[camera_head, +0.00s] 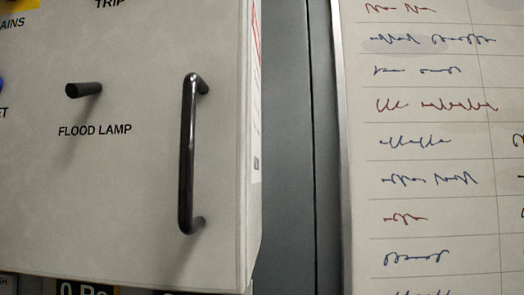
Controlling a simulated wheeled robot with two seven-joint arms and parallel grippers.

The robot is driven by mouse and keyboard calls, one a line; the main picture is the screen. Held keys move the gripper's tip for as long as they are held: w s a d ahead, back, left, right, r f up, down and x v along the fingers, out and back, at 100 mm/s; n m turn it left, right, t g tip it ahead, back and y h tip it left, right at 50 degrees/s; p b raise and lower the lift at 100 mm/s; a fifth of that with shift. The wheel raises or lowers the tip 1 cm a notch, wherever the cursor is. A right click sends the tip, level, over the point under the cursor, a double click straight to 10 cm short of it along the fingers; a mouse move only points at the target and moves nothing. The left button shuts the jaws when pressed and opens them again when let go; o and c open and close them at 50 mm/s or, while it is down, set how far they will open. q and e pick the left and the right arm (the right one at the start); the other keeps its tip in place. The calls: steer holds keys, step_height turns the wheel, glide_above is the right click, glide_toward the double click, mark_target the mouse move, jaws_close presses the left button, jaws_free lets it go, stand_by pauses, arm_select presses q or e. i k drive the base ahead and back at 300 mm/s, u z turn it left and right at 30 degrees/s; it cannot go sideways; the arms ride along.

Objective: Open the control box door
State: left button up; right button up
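The control box door (110,210) fills the left part of the head view, a pale grey panel seen close up. A dark upright bar handle (186,150) stands out near its right edge. A short black knob or lever (84,90) sits left of the handle, above the label "FLOOD LAMP". The door's right side edge (250,200) shows. I cannot tell whether the door is fully shut. Neither of my grippers is in view, and nothing touches the handle.
A whiteboard (430,160) with ruled rows of handwriting stands at the right, its metal frame (341,150) upright. A grey wall panel (290,150) lies between box and board. Partly hidden labels (88,290) show below the door. The space before the handle looks clear.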

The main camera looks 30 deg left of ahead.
mark_target(139, 181)
steer(key=i, duration=0.1)
steer(key=u, duration=0.7)
